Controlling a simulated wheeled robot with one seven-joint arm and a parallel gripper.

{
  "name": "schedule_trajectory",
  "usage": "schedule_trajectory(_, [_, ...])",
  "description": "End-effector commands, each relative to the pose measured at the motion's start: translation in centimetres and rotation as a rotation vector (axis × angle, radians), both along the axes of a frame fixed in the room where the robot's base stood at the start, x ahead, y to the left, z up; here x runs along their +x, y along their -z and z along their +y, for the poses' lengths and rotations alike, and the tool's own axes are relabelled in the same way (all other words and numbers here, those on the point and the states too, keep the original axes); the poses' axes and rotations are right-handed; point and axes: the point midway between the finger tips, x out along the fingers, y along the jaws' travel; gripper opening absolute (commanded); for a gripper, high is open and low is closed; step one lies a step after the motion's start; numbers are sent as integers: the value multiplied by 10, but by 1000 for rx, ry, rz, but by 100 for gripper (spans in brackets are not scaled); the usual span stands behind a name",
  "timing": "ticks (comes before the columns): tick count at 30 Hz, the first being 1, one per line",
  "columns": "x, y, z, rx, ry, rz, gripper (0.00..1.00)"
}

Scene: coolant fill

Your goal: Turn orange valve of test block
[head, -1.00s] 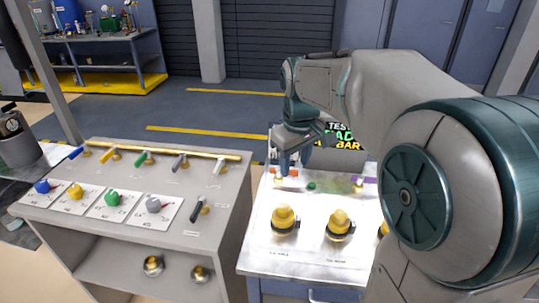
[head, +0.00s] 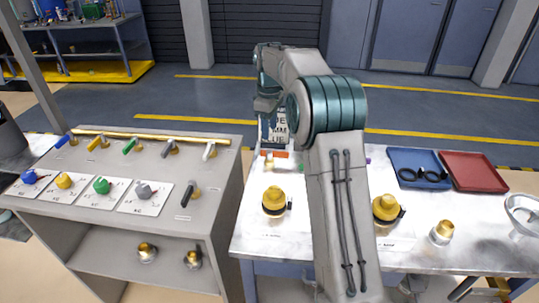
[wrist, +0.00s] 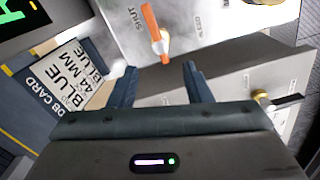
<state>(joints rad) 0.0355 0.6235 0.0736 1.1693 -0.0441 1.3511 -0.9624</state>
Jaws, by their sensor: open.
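The orange valve lever (wrist: 151,22) shows at the top middle of the wrist view, on the pale plate of the test block (wrist: 175,82), with the word SHUT printed beside it. The head view shows a small orange part (head: 275,154) at the back of the bright bench, partly hidden by my arm. My gripper (wrist: 160,66) is open and empty. Its two dark blue fingers point toward the lever, which lies apart from them, just beyond the tips. In the head view my gripper is mostly hidden behind my arm.
A job card (wrist: 75,80) stands left of my fingers in the wrist view. A grey stand with coloured levers (head: 150,160) is at left. The bench (head: 460,215) holds brass-topped fittings (head: 274,200), a blue tray (head: 405,157) with black rings, and a red tray (head: 480,160).

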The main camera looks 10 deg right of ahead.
Motion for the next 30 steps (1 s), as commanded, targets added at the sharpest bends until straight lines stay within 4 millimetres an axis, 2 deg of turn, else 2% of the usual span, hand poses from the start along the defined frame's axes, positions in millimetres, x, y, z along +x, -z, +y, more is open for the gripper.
schedule_trajectory(1, [-1, 12, 0, 0, 0, 5, 45])
schedule_trajectory(9, [-1, 69, 1, 0, 0, 4, 45])
schedule_trajectory(15, [-1, 99, 0, -1, 1, 3, 45])
schedule_trajectory(21, [0, 110, 0, -1, 1, -1, 45])
schedule_trajectory(29, [0, 111, 0, -1, 1, -1, 45])
schedule_trajectory(30, [0, 111, 0, -1, 1, -1, 34])
